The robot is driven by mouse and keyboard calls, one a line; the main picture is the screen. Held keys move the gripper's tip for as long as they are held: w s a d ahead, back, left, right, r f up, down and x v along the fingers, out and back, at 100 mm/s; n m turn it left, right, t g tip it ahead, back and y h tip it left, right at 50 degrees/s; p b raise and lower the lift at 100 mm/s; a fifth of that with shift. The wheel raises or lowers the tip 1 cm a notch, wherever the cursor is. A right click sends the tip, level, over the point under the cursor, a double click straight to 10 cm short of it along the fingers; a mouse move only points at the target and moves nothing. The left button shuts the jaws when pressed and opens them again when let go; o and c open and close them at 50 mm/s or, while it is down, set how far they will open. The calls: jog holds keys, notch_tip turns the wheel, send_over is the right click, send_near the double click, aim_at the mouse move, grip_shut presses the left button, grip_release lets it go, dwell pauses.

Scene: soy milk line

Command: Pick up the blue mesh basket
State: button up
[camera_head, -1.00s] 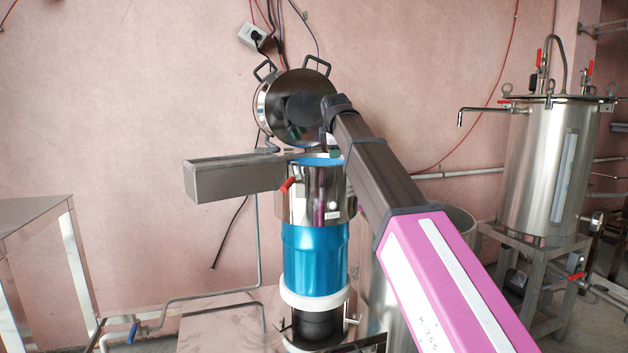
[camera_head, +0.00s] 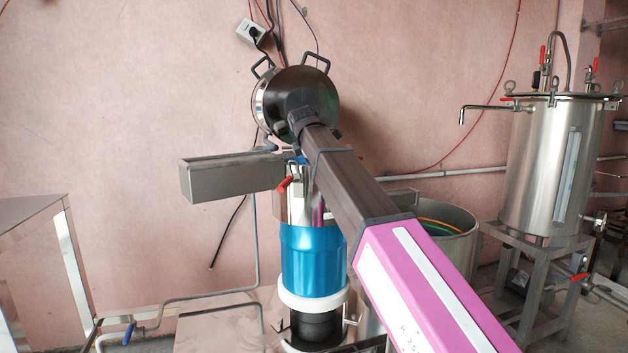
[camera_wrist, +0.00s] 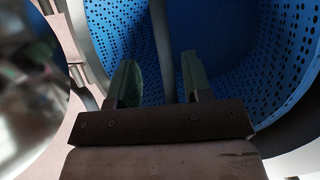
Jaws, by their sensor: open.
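The blue mesh basket (camera_wrist: 275,45) fills much of the wrist view, its perforated wall curving around inside a round metal vessel. In the head view only a sliver of blue shows at the mouth of the steel and blue machine (camera_head: 314,260), mostly behind my arm. My gripper (camera_wrist: 157,62) is open over the basket, with its two greenish fingers apart. A thin grey bar (camera_wrist: 159,35) shows between the fingers in the wrist view; I cannot tell whether they touch it. In the head view the fingers are hidden by my arm.
The round metal lid (camera_head: 325,92) stands raised behind the machine's mouth. A steel trough (camera_head: 230,182) sticks out to the left, with a red-handled lever (camera_head: 284,184) beside the mouth. An open steel pot (camera_head: 455,245) stands to the right, and a large steel tank (camera_head: 550,170) further right.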

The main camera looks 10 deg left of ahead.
jog(key=x, duration=0.5)
jog(key=shift+d, duration=0.4)
grip_shut()
